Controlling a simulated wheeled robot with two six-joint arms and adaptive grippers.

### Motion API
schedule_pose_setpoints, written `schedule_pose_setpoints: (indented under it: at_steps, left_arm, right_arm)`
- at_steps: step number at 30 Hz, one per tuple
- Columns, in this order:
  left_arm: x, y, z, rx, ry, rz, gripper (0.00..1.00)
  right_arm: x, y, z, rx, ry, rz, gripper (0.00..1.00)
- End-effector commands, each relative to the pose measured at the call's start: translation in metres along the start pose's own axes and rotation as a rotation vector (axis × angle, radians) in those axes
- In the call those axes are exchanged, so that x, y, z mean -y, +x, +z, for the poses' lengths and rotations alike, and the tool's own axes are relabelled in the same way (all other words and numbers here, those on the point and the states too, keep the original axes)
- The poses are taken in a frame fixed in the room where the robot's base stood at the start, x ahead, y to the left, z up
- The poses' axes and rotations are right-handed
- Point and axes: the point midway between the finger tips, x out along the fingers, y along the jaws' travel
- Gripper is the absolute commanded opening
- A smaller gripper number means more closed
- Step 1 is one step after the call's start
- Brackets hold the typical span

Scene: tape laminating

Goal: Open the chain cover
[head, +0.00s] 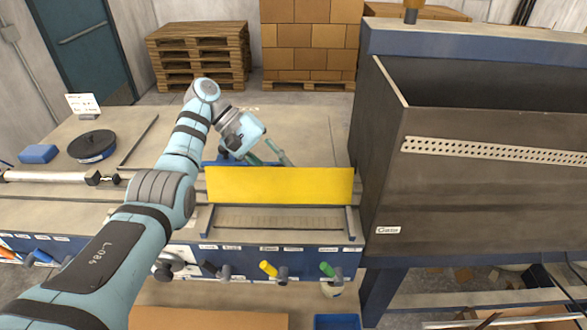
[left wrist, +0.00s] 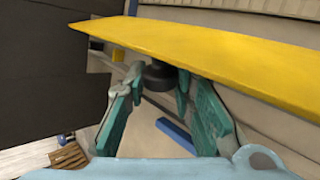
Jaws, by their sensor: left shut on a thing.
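The yellow chain cover (head: 280,186) stands raised on its edge behind the slot in the bench, its broad yellow face toward me in the head view. It also crosses the top of the left wrist view (left wrist: 220,52). My left gripper (head: 271,158) is behind the cover, its fingertips partly hidden by it. In the left wrist view my green fingers (left wrist: 160,82) are shut on a dark round knob (left wrist: 158,73) at the underside of the cover. The uncovered chain bed (head: 280,220) shows in front of the cover. My right gripper is not in view.
A large dark metal housing (head: 480,190) stands close to the right of the cover. Coloured levers (head: 268,268) line the bench front. A black disc (head: 92,146) and a blue block (head: 38,154) lie at the left. The bench behind the cover is mostly clear.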

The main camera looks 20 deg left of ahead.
Motion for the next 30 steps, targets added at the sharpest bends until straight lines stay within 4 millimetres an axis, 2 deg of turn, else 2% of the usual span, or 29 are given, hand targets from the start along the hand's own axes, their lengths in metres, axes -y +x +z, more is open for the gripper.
schedule_pose_setpoints:
  at_steps: [6,22,23,24,26,30]
  left_arm:
    - [0.0029,-0.0014,-0.0039,0.042,-0.051,0.009,0.00]
    - [0.0025,0.0010,-0.0011,0.070,-0.065,0.003,0.00]
    - [0.0025,0.0010,-0.0011,0.070,-0.065,0.003,0.24]
    - [0.0025,0.0010,-0.0011,0.070,-0.065,0.003,0.31]
    - [0.0027,0.0011,-0.0011,0.070,-0.065,0.003,0.40]
    - [0.0031,0.0014,-0.0013,0.070,-0.066,0.003,0.42]
  right_arm:
    - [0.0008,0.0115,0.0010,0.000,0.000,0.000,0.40]
    - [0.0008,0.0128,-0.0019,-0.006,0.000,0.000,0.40]
    - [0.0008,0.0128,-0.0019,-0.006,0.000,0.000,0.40]
    - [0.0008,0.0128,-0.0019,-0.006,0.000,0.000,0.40]
    - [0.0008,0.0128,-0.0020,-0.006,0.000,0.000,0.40]
    - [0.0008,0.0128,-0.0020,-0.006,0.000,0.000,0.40]
